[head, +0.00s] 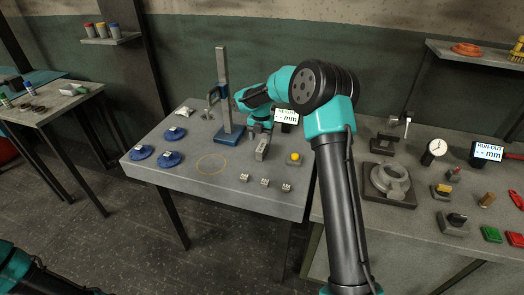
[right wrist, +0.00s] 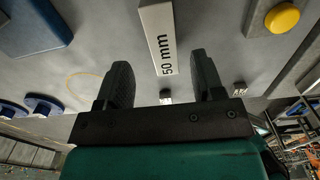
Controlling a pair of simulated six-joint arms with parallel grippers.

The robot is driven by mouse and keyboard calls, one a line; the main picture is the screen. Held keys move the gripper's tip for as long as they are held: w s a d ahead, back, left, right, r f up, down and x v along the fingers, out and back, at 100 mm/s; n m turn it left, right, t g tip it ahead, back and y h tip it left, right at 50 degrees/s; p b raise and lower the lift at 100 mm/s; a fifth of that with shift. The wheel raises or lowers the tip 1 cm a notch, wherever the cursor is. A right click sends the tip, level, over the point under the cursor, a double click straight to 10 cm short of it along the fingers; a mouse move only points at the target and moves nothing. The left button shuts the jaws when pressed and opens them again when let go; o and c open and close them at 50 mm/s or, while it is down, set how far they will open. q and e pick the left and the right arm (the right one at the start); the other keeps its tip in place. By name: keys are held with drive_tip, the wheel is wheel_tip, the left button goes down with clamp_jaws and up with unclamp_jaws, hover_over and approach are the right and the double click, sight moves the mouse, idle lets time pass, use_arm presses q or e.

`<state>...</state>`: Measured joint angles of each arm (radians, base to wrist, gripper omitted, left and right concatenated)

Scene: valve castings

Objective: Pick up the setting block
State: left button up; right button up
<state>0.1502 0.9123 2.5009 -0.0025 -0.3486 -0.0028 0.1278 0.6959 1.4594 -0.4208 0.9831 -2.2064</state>
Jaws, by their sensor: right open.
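The setting block (head: 261,152) is a grey upright block on the left table, in front of the blue-based height gauge (head: 228,134). In the right wrist view the block (right wrist: 157,38) shows a pale face marked "50 mm". My right gripper (head: 260,135) is at the top of the block in the head view. In the right wrist view its two fingers (right wrist: 160,72) are apart, with the block's marked face in line with the gap and no finger visibly touching it. My left gripper is out of view; only part of my left arm shows at the lower left.
A yellow button (head: 294,157) stands right of the block, and several small metal blocks (head: 264,182) lie in front. Blue round pieces (head: 170,158) lie at the left. A display (head: 287,115) is behind. The ringed area (head: 211,166) is clear.

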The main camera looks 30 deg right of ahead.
sight(262, 145)
drive_tip(key=shift+s+d+f, duration=0.1)
drive_tip(key=shift+d+f, duration=0.05)
drive_tip(key=shift+f, duration=2.45)
clamp_jaws()
drive_tip(key=shift+r, duration=0.15)
